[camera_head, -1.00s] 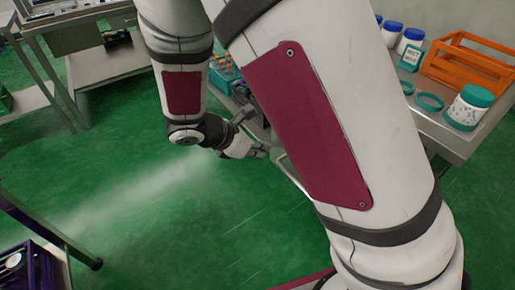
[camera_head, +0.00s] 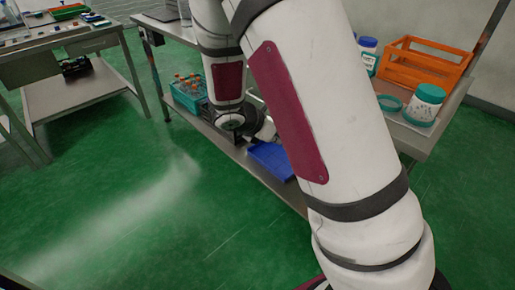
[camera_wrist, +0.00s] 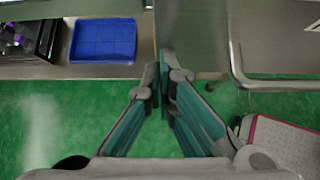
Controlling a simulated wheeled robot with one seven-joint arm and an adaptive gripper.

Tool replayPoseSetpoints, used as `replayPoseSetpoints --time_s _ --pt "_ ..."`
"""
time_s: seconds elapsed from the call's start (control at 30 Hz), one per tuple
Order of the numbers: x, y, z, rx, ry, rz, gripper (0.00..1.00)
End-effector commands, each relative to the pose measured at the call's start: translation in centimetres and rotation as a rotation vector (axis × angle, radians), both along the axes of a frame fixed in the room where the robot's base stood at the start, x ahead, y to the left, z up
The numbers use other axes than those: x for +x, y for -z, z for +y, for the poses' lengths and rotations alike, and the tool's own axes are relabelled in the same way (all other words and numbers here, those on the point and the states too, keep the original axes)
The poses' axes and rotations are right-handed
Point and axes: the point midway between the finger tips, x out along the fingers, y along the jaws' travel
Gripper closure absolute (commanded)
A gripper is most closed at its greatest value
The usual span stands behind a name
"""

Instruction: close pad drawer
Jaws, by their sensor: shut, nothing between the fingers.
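My gripper (camera_wrist: 161,82) points away from the wrist camera, with its fingertips drawn together and nothing between them. The tips are by the lower left edge of a grey metal panel (camera_wrist: 193,45); I cannot tell if they touch it. In the head view my arm hides the drawer front and most of the gripper.
A blue tray (camera_wrist: 103,40) lies on the lower shelf, left of the gripper; it also shows in the head view (camera_head: 270,160). An orange crate (camera_head: 420,66) and a white jar (camera_head: 424,104) are on the table. Green floor at left is clear.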

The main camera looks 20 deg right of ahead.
Motion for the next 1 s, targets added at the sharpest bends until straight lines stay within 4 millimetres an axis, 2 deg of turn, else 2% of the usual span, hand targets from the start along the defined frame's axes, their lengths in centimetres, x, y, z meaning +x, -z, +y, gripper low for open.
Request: replayPoseSetpoints --time_s 0.03,0.2,0.4,0.6,1.0 --pt "0.4 0.0 -1.4 -0.002 0.006 -0.001 1.0" --pt "1.5 0.0 -4.9 -0.002 0.005 -0.001 1.0" --pt "2.5 0.0 -7.6 -0.002 0.001 -0.001 1.0" --pt "2.9 0.0 -8.9 0.0 0.0 0.0 1.0" --pt "3.0 -0.1 -9.4 -0.004 0.001 -0.001 1.0"
